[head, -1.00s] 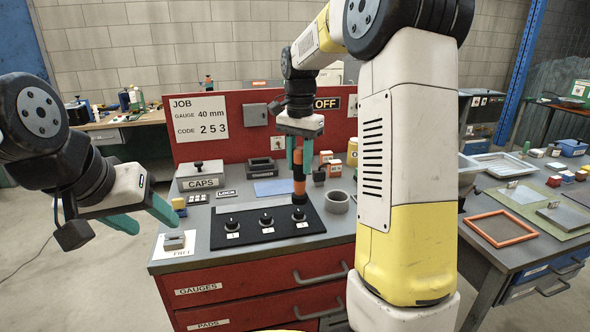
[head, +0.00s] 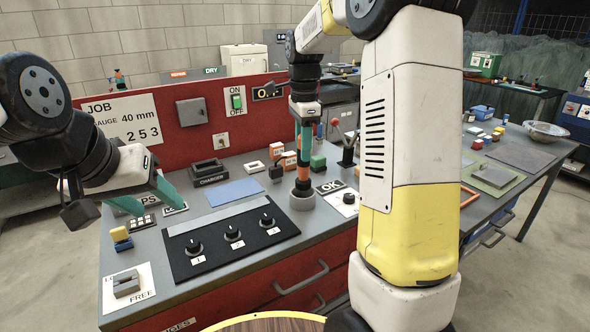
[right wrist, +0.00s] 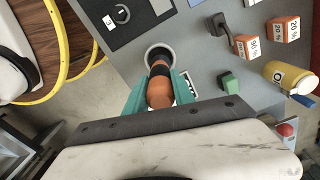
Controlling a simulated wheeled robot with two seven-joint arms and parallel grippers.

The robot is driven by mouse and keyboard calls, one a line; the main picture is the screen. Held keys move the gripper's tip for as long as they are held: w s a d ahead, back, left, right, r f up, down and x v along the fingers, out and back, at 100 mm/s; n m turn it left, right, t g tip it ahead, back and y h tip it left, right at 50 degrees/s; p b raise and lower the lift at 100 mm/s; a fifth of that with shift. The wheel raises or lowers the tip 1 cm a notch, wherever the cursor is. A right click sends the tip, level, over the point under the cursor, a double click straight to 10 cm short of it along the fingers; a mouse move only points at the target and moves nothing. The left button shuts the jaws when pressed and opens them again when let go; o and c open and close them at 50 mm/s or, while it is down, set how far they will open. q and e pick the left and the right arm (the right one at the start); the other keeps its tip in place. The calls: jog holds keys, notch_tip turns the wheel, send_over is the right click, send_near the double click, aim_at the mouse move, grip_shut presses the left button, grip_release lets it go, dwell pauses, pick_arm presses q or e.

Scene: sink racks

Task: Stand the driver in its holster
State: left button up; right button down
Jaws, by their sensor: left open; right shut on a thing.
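The driver, with an orange and black handle (head: 304,172), is upright in my right gripper (head: 304,140), which is shut on it. It also shows between the teal fingers in the right wrist view (right wrist: 159,88). The holster, a grey round cup (head: 303,202), is directly below it on the bench. The driver's lower black end is at the cup's mouth; I cannot tell how far inside it is. The cup's dark opening shows past the driver in the right wrist view (right wrist: 158,52). My left gripper (head: 152,202) is open and empty above the bench's left side.
A black panel with numbered knobs (head: 230,240) lies left of the cup. Orange boxes (head: 289,163), a green block (head: 318,163) and the OK plate with a knob (head: 346,202) are close by. A charger (head: 208,173) and blue mat (head: 234,192) lie behind the panel.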

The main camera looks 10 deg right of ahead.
aim_at(303, 166)
jog(key=shift+a+f, duration=0.1)
jog(key=shift+f, duration=2.7)
jog(key=c, duration=1.1)
grip_release()
jog(key=shift+o, duration=0.2)
